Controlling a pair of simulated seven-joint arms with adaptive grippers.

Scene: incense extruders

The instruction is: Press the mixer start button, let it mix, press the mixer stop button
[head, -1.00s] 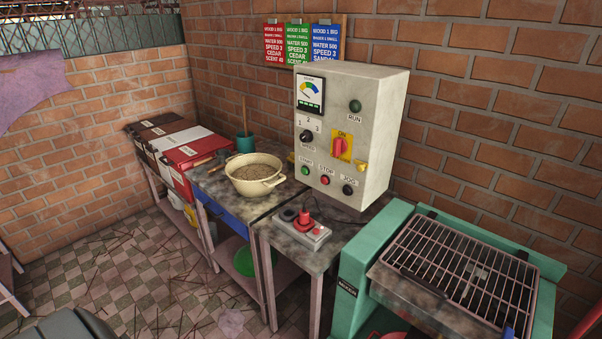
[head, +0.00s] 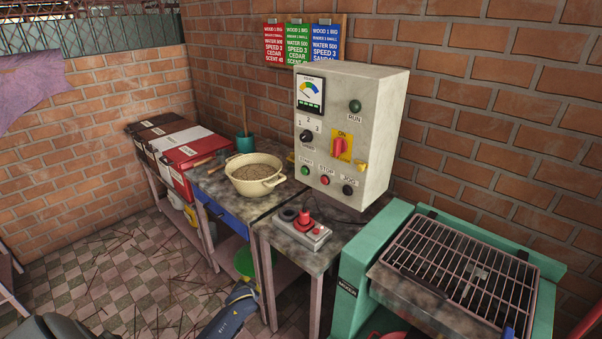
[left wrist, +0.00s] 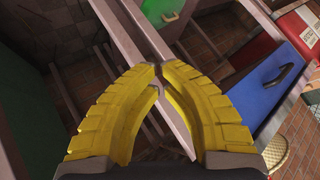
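The grey control box (head: 375,135) stands on the back of the worktable. On its front are a green START button (head: 305,170), a red STOP button (head: 325,180) and a black JOG button (head: 347,190). Above them are a dark green RUN lamp (head: 355,106), a gauge (head: 310,92), a speed knob (head: 306,136) and a red ON switch (head: 341,147). My left gripper (left wrist: 160,68) shows yellow fingers with their tips together and nothing between them. It is low, near the table legs, away from the buttons. My right gripper is not in view.
A cream pot (head: 256,189) of brown material and a small box with a red knob (head: 303,231) stand before the panel. A green machine with a wire rack (head: 455,270) is at right. A blue drawer (left wrist: 265,85) is near my left gripper.

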